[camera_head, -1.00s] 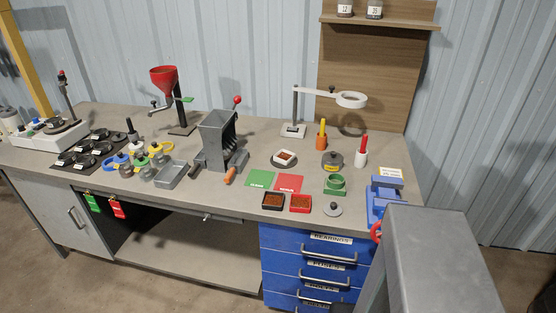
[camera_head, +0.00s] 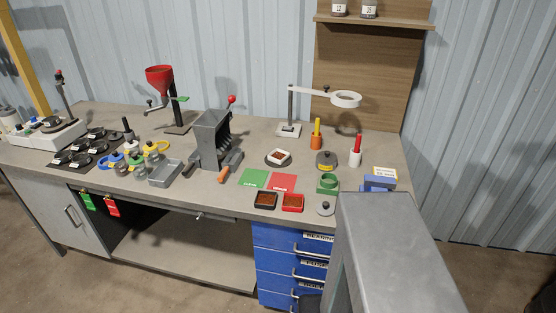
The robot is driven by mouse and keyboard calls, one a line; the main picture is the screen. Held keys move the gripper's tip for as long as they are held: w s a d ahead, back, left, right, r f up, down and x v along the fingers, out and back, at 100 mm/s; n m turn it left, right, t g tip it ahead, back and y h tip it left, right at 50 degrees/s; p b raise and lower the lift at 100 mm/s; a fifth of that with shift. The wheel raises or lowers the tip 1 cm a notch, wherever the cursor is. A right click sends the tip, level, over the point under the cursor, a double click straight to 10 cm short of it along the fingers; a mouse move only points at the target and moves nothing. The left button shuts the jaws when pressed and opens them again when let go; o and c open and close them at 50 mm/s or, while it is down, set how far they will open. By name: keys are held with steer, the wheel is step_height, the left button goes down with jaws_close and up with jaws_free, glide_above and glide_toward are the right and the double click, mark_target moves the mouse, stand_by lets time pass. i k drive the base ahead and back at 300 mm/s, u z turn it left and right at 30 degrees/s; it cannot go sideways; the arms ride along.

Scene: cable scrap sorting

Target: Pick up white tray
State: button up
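A small white tray (camera_head: 279,155) with reddish-brown bits in it sits on a dark round base on the workbench, right of the grey hand-cranked machine. It looks level and nothing touches it from above. My gripper does not show in this view. A large grey part of my own body fills the lower right and hides the bench's right front corner.
A black tray (camera_head: 266,201) and a red tray (camera_head: 293,203) hold brown bits near the front edge. Green (camera_head: 254,178) and red (camera_head: 283,182) mats lie behind them. A magnifier lamp (camera_head: 289,129) stands behind the white tray.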

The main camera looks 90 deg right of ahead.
mark_target(279, 155)
steer(key=u, duration=0.15)
steer(key=k, duration=0.85)
steer(key=z, duration=0.65)
